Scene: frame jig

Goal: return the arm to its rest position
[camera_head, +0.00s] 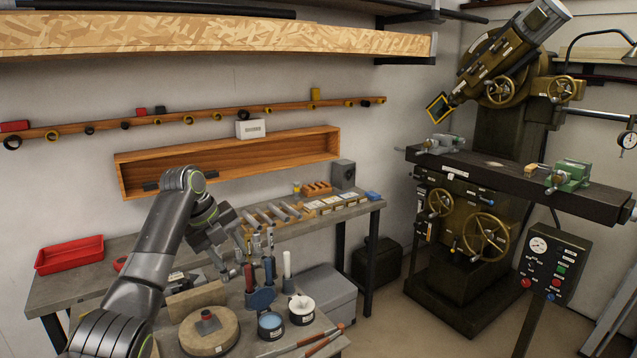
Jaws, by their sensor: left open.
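My left arm comes in from the lower left and reaches over the workbench (95,268). My left gripper (238,262) is at the arm's end, pointing down above the bench beside the upright tools. It is open, and nothing shows between its fingers. My right gripper is not in view.
A round wooden block (208,338), a blue tool stand (262,299), small pots (300,310) and a grey box (328,292) are near the gripper. A red tray (69,254) sits left. A shelf (230,165) is above; a milling machine (500,140) stands right.

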